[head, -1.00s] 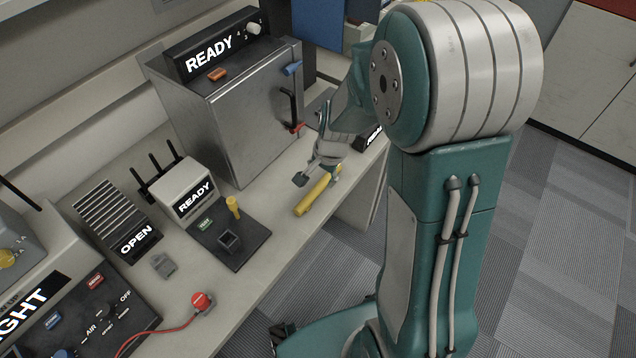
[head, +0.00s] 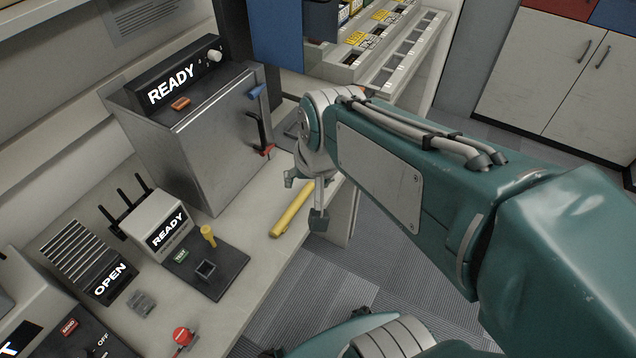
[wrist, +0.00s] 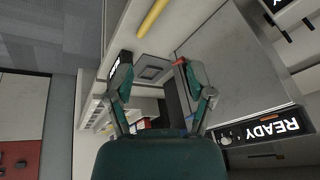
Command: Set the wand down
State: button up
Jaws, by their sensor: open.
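The wand is a yellow rod (head: 291,211) lying on the bench top near its front edge. It also shows in the wrist view (wrist: 152,17) at the top, beyond my fingertips.
A metal cabinet marked READY (head: 205,130) stands behind the wand, with blue and red handles on its side. A small READY unit (head: 160,225) and a black pad with a yellow peg (head: 208,235) are to the left. Shelved bins (head: 385,40) stand at the back.

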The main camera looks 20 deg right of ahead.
jog(key=s+r+n+t, duration=0.1)
jog(key=s+r+n, duration=0.2)
jog(key=s, duration=0.4)
jog(key=shift+r+n+h, duration=0.2)
jog(key=shift+n+h, duration=0.1)
jog(key=shift+n, duration=0.1)
jog(key=shift+c, duration=0.8)
jog(key=shift+a, duration=0.1)
